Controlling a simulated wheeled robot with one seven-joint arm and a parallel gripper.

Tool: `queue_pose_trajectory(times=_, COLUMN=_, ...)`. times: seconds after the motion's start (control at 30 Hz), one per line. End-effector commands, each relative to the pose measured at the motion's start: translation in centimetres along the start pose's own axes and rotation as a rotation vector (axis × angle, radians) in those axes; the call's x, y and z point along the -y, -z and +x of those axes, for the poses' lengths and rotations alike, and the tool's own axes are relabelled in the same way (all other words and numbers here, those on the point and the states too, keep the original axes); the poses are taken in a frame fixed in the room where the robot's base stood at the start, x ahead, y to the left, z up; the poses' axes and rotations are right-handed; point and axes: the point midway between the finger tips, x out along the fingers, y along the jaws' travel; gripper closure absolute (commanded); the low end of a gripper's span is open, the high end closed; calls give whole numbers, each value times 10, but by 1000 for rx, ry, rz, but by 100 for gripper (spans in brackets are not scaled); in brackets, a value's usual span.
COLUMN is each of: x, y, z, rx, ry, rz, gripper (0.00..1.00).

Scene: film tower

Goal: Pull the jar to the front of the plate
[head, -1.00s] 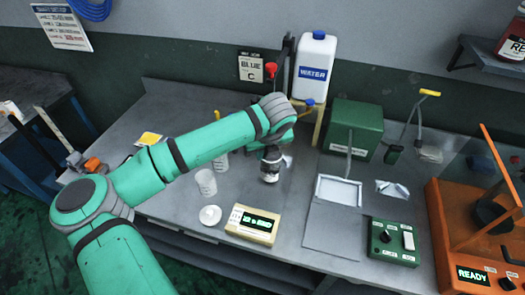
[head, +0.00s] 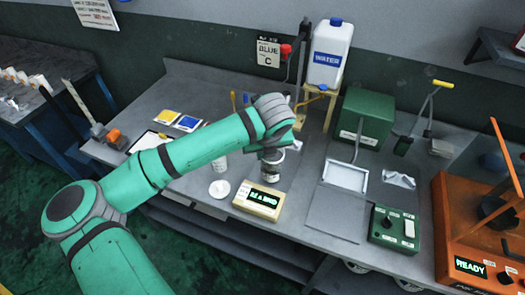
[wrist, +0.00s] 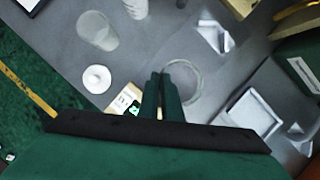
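The jar (head: 271,172) is a small grey container standing on the bench just behind the yellow box with a display. My gripper (head: 272,153) is right over it in the head view and hides its top. In the wrist view the two green fingers (wrist: 166,78) are together, overlapping the left side of a clear round rim (wrist: 190,68). I see nothing between the fingers. I cannot tell whether they are inside that rim or outside it. A flat grey plate (head: 333,216) lies on the bench to the right; I cannot tell if it is the task's plate.
The yellow display box (head: 258,203) stands just in front of the jar. A white lid (head: 219,189) and beakers, seen in the wrist view (wrist: 97,30), are to the left. A white tray (head: 346,176) and a green control box (head: 394,229) are to the right.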

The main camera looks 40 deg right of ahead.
Motion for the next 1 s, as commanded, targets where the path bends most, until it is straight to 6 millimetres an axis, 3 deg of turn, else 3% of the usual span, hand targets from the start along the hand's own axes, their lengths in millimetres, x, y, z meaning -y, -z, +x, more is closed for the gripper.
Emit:
queue_pose_trajectory(times=0.37, x=2, y=1, z=0, rx=0, ry=3, rz=6, gripper=100)
queue_pose_trajectory(times=0.4, x=2, y=1, z=0, rx=0, ry=3, rz=6, gripper=86)
queue_pose_trajectory(times=0.47, x=2, y=1, z=0, rx=0, ry=3, rz=6, gripper=73)
queue_pose_trajectory(times=0.8, x=1, y=1, z=-3, rx=1, ry=2, rz=5, gripper=73)
queue_pose_trajectory(times=1.0, x=-1, y=0, z=-27, rx=3, ry=1, rz=4, gripper=73)
